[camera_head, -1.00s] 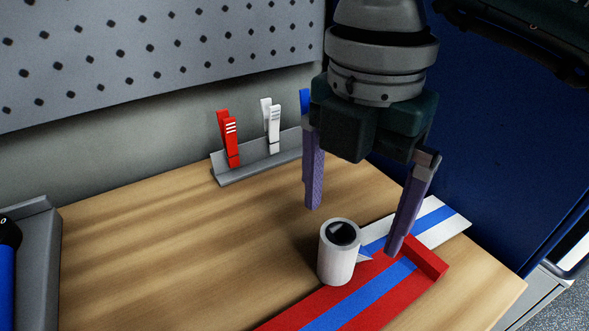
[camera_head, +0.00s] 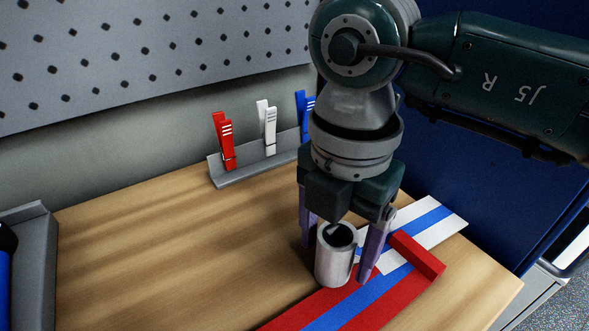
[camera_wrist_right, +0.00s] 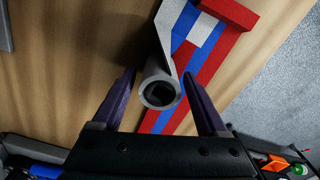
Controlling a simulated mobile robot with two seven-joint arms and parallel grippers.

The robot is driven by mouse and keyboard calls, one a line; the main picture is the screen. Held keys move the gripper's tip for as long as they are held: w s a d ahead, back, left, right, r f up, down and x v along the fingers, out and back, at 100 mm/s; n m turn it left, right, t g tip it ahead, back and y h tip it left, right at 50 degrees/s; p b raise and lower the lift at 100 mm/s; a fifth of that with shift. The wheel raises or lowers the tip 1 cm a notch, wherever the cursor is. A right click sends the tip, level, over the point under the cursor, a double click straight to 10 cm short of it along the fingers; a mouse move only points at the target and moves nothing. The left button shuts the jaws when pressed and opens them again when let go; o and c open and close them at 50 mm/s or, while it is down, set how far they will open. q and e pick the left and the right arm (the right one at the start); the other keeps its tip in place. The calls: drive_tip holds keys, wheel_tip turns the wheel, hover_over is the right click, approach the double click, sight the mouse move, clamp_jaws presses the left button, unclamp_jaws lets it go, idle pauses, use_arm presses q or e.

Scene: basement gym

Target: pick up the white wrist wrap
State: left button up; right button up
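The white wrist wrap (camera_head: 334,263) is an upright white roll with a dark hollow centre, standing on the wooden bench top (camera_head: 180,255). In the right wrist view the roll (camera_wrist_right: 160,93) lies between my two purple fingers. My right gripper (camera_head: 338,258) is low over the bench, pointing down, with one finger on each side of the roll. In the right wrist view my right gripper (camera_wrist_right: 159,76) is open, with gaps between both fingers and the roll. My left gripper is not in view.
A white-and-blue strip (camera_head: 436,217) lies behind. A grey rack (camera_head: 238,173) holds red, white and blue clips. A grey tray (camera_head: 38,262) stands at left.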

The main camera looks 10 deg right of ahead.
drive_tip(key=c, duration=0.7)
drive_tip(key=shift+c, duration=0.2)
